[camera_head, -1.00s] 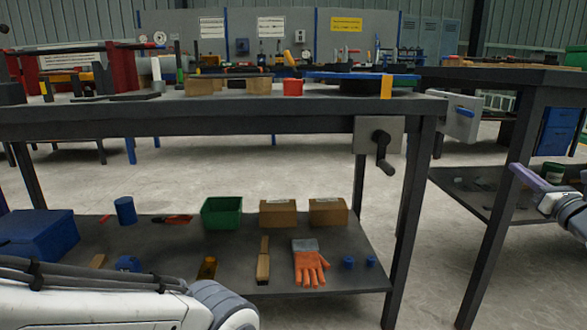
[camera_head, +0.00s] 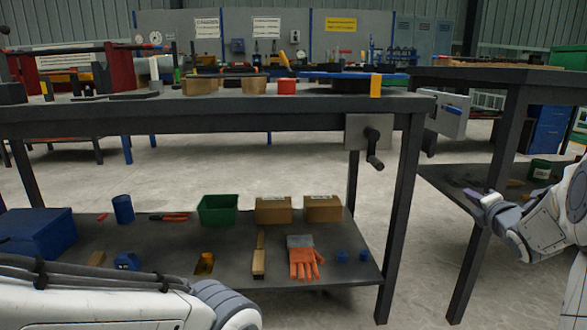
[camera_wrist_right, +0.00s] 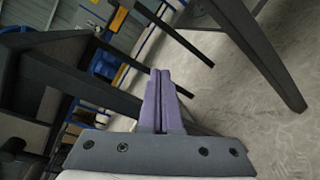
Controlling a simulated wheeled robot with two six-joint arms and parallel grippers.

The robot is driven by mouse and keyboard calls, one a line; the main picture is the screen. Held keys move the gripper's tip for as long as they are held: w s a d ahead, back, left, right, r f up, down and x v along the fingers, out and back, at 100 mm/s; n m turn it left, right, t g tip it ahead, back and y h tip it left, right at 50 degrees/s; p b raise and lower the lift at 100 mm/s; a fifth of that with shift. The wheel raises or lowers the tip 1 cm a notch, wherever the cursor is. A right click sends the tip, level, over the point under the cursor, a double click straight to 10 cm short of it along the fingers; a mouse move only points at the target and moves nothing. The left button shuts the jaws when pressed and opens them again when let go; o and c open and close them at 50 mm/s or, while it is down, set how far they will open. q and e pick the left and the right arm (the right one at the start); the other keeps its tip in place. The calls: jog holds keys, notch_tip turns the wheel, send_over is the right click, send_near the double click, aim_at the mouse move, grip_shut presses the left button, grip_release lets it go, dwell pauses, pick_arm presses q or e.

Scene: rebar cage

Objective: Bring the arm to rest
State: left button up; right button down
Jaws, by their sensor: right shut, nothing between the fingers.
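My right gripper (camera_head: 470,190) is at the right of the head view, in front of the right-hand table's legs. Its purple fingers are shut together and empty, as the right wrist view (camera_wrist_right: 161,100) also shows. It is in the open, apart from the workbench. My left arm (camera_head: 110,300) crosses the lower left of the head view; its gripper is out of the picture.
A dark workbench (camera_head: 230,104) with a lower shelf (camera_head: 340,280) stands ahead. A crank box (camera_head: 369,131) sticks out at its right end. A second table (camera_head: 490,76) stands at the right, its leg (camera_head: 470,275) close to my right arm. Concrete floor lies between them.

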jog(key=s+a+f+m+g, duration=0.7)
jog(key=s+a+f+m, duration=0.3)
jog(key=a+f+m, duration=0.45)
jog(key=s+a+f+m+g+y, duration=0.1)
jog(key=s+a+f+m+g, duration=0.3)
jog(key=s, duration=0.4)
jog(key=s+a+f+m+g+y, duration=0.2)
jog(key=s+a+f+m+g, duration=0.15)
jog(key=s+a, duration=0.4)
jog(key=s+a+r+n+g+p, duration=0.15)
jog(key=s+a+r+p, duration=0.3)
jog(key=r+p, duration=0.45)
jog(key=s+a+r+n+p, duration=0.4)
jog(key=r+p, duration=0.3)
jog(key=r, duration=0.4)
jog(key=s+a+r+n+p, duration=0.1)
jog(key=s+a+r+p, duration=0.4)
jog(key=r+p, duration=0.45)
notch_tip(320, 180, up, 38)
jog(key=p, duration=3.4)
jog(key=shift+s+f+y+p, duration=0.2)
jog(key=shift+y+p, duration=0.1)
jog(key=shift+p, duration=0.05)
jog(key=shift+d, duration=0.1)
